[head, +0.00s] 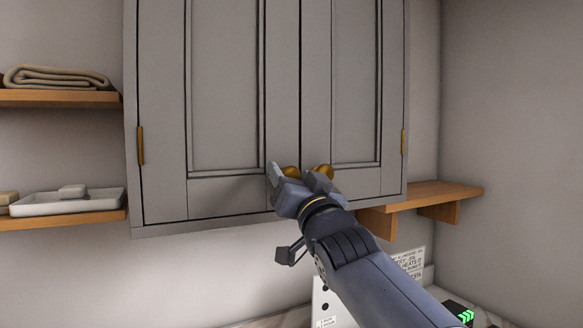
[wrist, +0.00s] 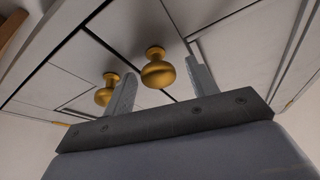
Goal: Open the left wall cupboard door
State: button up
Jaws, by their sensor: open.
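The grey wall cupboard has two closed doors. The left door (head: 225,90) has a brass knob (head: 291,171) at its lower inner corner; the right door (head: 340,90) has a matching knob (head: 324,170) beside it. My gripper (head: 296,176) is open just in front of the left door's knob. In the wrist view, this knob (wrist: 158,73) shows between the two fingers of my gripper (wrist: 160,85), apart from both in the picture. The other knob (wrist: 105,92) is outside the left finger and partly hidden by it. I cannot tell how deep the fingers reach around the knob.
Brass hinges (head: 141,146) sit on the cupboard's outer edges. Left wooden shelves hold a folded cloth (head: 55,77) and a white tray (head: 70,202). A wooden shelf (head: 430,195) is at the right. The space before the left door looks clear.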

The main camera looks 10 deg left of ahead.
jog(key=shift+w+a+r, duration=0.15)
jog(key=shift+w+a, duration=0.1)
jog(key=shift+w, duration=0.2)
grip_shut()
dwell(0.4)
